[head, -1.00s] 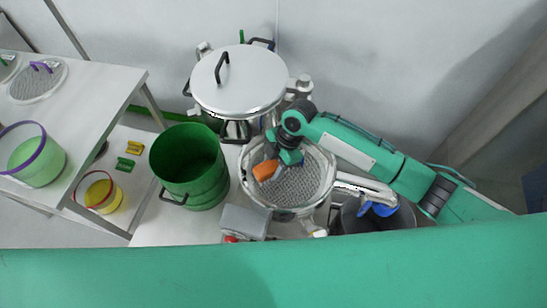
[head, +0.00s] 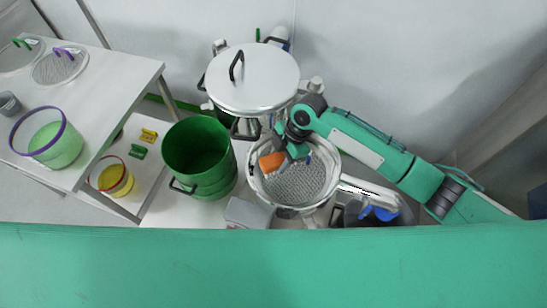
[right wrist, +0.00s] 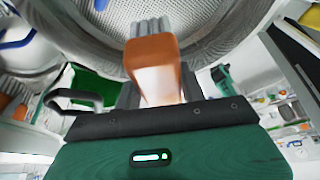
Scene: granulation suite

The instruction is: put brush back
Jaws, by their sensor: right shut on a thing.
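My right gripper (head: 283,152) is over the round steel sieve (head: 257,182) in the head view, its arm coming in from the right. It is shut on the brush, whose orange body (head: 271,162) shows over the sieve mesh. In the right wrist view the brush's orange body (right wrist: 155,65) sits between the fingers, with grey bristle-like ribs at its far end close to the mesh. I cannot tell whether the bristles touch the mesh. My left gripper is not in view.
A lidded steel pot (head: 252,80) stands behind the sieve. A green bin (head: 199,160) stands left of it, and a grey box (head: 247,213) in front. A black container (head: 372,212) with a blue item is at right. The left table (head: 115,88) holds meshes and a green tub.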

